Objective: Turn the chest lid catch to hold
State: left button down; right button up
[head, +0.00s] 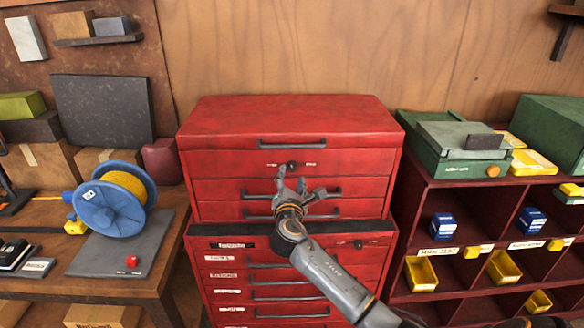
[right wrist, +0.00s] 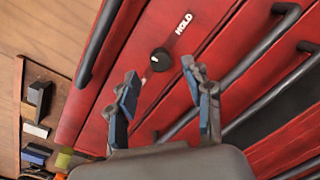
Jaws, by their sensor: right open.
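The chest lid catch is a small round black knob (right wrist: 160,60) on the red chest's top front panel. It also shows in the head view (head: 291,165), below the lid handle. A white HOLD label (right wrist: 183,24) sits to its upper right in the right wrist view; in the head view this label (head: 311,165) is right of the knob. A pale mark shows on the knob, but its exact direction is unclear. My right gripper (head: 292,186) is open and empty just in front of and below the knob, its fingers (right wrist: 160,75) apart and not touching it. My left gripper is out of view.
The red chest (head: 220,130) has a closed lid with a dark handle (head: 292,143) and several drawers with bar handles. A bench with a blue reel (head: 100,205) stands left. A red shelf unit (head: 400,215) with bins stands right.

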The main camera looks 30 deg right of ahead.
aim_at(292, 169)
jog(key=shift+x, duration=2.05)
jog(key=shift+a, duration=0.1)
grip_shut()
